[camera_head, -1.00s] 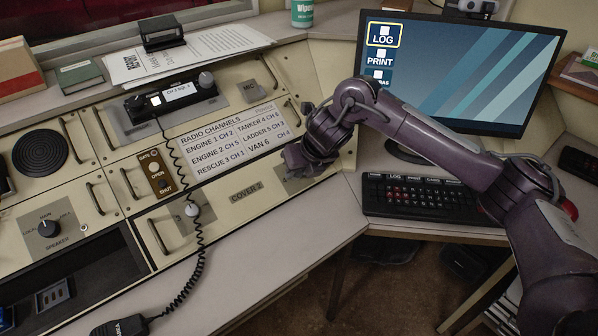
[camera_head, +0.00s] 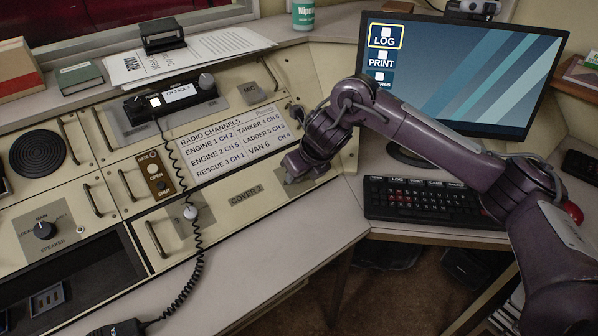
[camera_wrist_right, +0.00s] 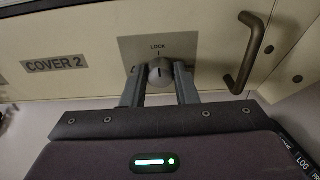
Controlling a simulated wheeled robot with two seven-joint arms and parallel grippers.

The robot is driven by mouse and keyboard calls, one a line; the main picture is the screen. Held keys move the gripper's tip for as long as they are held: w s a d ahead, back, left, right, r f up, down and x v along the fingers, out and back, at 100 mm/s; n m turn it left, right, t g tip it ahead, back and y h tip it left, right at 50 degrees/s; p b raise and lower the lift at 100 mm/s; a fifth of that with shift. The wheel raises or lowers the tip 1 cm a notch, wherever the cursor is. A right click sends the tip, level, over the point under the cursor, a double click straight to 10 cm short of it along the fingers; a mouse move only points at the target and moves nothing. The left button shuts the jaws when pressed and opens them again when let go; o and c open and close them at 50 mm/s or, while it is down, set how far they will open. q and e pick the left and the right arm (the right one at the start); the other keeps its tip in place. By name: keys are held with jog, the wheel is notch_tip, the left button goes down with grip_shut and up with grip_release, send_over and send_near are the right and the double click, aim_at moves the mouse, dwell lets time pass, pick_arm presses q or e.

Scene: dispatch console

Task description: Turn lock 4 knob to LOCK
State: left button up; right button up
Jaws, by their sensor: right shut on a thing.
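The lock knob (camera_wrist_right: 160,71) is a small round grey knob on a square metal plate (camera_wrist_right: 184,46) in the right wrist view. The word LOCK and a short tick stand above it, and the dark line on the knob points up towards them. No lock number is readable. My right gripper (camera_wrist_right: 160,88) has one finger on each side of the knob and is shut on it. In the head view my right gripper (camera_head: 300,166) is at the right end of the cream panel and hides the knob. My left gripper is not in view.
A COVER 2 label (camera_head: 245,195) lies left of the knob. A metal handle (camera_wrist_right: 248,52) stands out close on its right. The keyboard (camera_head: 430,203) and monitor (camera_head: 455,85) are at the right.

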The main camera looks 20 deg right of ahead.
jog(key=o, duration=1)
jog(key=shift+r, duration=0.1)
jog(key=shift+s+r, duration=0.2)
jog(key=shift+r, duration=0.15)
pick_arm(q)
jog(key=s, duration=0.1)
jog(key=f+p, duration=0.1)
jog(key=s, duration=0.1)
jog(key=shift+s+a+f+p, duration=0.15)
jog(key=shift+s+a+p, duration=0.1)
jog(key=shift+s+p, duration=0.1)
pick_arm(e)
jog(key=v, duration=0.7)
jog(key=shift+f, duration=0.1)
